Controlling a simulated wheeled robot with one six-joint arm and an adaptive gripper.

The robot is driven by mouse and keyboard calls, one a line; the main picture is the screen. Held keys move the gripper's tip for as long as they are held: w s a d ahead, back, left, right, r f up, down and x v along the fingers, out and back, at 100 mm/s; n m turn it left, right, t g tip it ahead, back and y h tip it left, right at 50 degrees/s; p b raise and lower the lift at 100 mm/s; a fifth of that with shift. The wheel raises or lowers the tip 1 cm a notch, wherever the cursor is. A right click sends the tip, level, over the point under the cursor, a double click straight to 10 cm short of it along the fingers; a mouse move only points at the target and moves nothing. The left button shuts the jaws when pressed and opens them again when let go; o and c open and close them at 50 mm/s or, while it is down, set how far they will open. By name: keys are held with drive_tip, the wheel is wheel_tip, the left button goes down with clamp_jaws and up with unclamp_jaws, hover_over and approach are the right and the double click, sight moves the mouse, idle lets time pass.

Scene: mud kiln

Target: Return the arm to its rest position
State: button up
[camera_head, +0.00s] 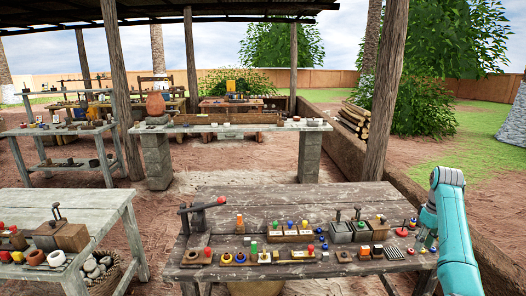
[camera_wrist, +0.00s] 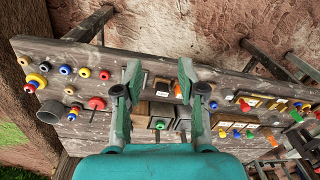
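My teal arm shows at the right edge of the head view, bent above the right end of the near wooden table (camera_head: 330,199). In the wrist view my gripper (camera_wrist: 159,82) points down over the same table (camera_wrist: 62,50). Its two grey-green fingers are spread apart and nothing is between them but small blocks lying on the table below. The fingertips look clear of the table objects.
The table carries coloured rings and knobs, a grey cup (camera_wrist: 51,111), boxes with handles (camera_head: 341,231) and a lever (camera_head: 201,208). Another table (camera_head: 60,205) stands at left, a stone-legged bench (camera_head: 240,127) behind. A wooden post (camera_head: 385,90) and low mud wall lie near my arm.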

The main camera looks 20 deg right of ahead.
drive_tip(key=a+f+t+h, duration=0.1)
drive_tip(key=a+f+t, duration=0.1)
drive_tip(key=a+f, duration=0.8)
drive_tip(key=a+f+t+h, duration=0.1)
drive_tip(key=a+f, duration=0.4)
drive_tip(key=f, duration=1.1)
drive_tip(key=s+a+f+t, duration=0.2)
drive_tip(key=s+a+f, duration=0.45)
drive_tip(key=a, duration=0.25)
drive_tip(key=s+a+f+t, duration=0.2)
drive_tip(key=s+a+f, duration=0.3)
drive_tip(key=s+a, duration=0.25)
drive_tip(key=s+a+r+t, duration=0.25)
drive_tip(key=s+a, duration=0.35)
drive_tip(key=s, duration=0.3)
drive_tip(key=s+a+r+t, duration=0.1)
drive_tip(key=s+a+r, duration=0.3)
drive_tip(key=s+a, duration=0.45)
drive_tip(key=s+a+r+t, duration=0.1)
drive_tip(key=s+r+t, duration=0.1)
drive_tip(key=s+r, duration=0.6)
drive_tip(key=s+a+r+t+y, duration=0.1)
drive_tip(key=s+a+r+t, duration=0.1)
drive_tip(key=s+r, duration=0.6)
wheel_tip(320, 180, up, 7)
drive_tip(key=shift+s+a+f, duration=0.15)
drive_tip(key=shift+s+a, duration=0.05)
drive_tip(key=shift+s, duration=0.15)
